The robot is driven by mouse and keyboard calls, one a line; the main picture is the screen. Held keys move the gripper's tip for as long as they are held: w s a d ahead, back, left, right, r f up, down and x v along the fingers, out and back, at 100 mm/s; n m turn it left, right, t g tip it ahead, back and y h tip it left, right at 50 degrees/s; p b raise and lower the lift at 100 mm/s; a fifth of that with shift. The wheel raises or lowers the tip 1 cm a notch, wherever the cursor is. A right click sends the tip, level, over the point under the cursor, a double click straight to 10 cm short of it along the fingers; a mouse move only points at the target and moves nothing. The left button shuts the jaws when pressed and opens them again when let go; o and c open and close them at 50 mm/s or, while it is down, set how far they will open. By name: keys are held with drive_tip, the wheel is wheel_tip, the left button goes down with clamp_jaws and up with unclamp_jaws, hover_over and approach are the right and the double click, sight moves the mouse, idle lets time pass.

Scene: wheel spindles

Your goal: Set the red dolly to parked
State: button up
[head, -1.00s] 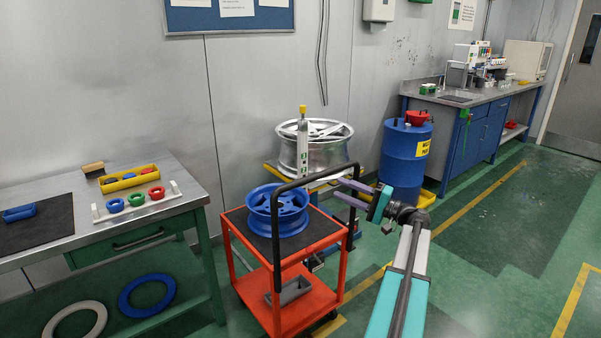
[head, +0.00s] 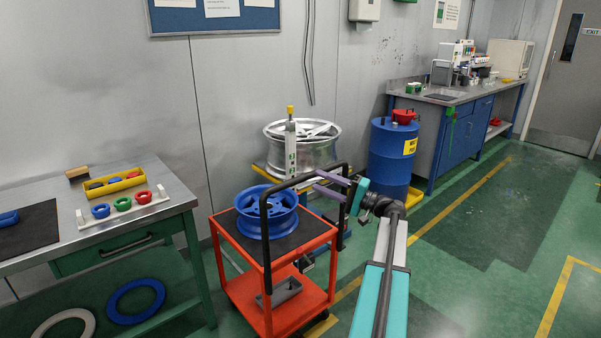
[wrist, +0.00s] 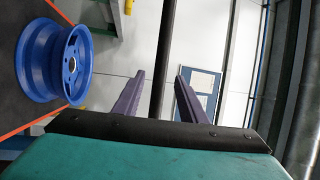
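The red dolly (head: 275,310) is a two-shelf cart with a black upright handle (head: 264,225), standing in the middle of the head view. A blue wheel (head: 268,212) lies on its dark top shelf, and it also shows in the wrist view (wrist: 50,62). My gripper (head: 317,180) is open at the handle's top bar, with its purple fingers pointing left. In the wrist view the black handle bar (wrist: 164,50) runs between the two spread fingers. I cannot tell whether either finger touches it.
A steel table (head: 170,190) with rings stands left of the dolly. A silver wheel (head: 310,150) on a yellow-edged stand is behind it. A blue drum (head: 392,155) stands behind my arm. Green floor (head: 490,235) is open at right.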

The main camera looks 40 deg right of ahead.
drive_tip(key=x, duration=0.9)
drive_tip(key=shift+w, duration=0.15)
